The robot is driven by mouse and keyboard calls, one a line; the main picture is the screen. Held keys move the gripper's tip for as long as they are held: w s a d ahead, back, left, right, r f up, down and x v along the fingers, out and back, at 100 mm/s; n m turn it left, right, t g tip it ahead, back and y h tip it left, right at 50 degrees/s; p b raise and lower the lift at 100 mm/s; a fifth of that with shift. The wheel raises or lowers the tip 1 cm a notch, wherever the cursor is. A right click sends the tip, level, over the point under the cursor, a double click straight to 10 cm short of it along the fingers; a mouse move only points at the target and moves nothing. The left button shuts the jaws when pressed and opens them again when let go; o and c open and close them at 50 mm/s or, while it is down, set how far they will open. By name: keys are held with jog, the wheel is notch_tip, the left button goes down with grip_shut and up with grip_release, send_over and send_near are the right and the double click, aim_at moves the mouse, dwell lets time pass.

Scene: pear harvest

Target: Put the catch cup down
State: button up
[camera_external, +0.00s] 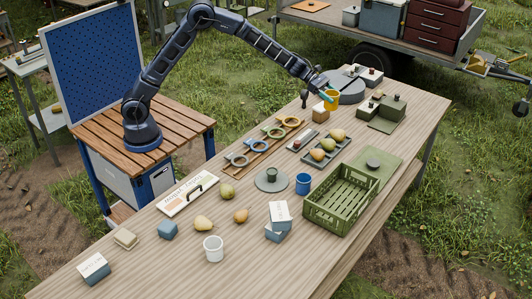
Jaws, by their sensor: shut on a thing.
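My gripper (324,94) is at the far part of the long wooden table (150,250), at the end of my outstretched arm. It is shut on a yellow cup (333,101), which looks upright. The cup is small here, and I cannot tell whether its base touches anything. A small tan block with a white top (320,114) is just in front of and left of the cup. A grey round disc (349,92) lies just behind it. A blue cup (303,183) and a white cup (213,248) stand nearer on the table.
A green crate (342,200) stands at the table's right edge. Bare wood lies along the near right side.

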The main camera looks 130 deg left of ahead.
jog(key=s+a+r+n+y, duration=0.1)
jog(key=s+a, duration=0.3)
jog(key=a, duration=0.3)
jog(key=s+a+n+y, duration=0.1)
jog(key=s+a+y, duration=0.1)
jog(key=s+a, duration=0.3)
jog(key=r+n+g+y, duration=0.1)
jog(key=n+y, duration=0.1)
send_over(322, 106)
notch_tip(322, 106, down, 19)
jog(key=shift+f, duration=0.1)
jog(key=shift+f, duration=0.1)
jog(key=o, duration=0.9)
jog(key=shift+o, duration=0.2)
jog(key=v, duration=1.2)
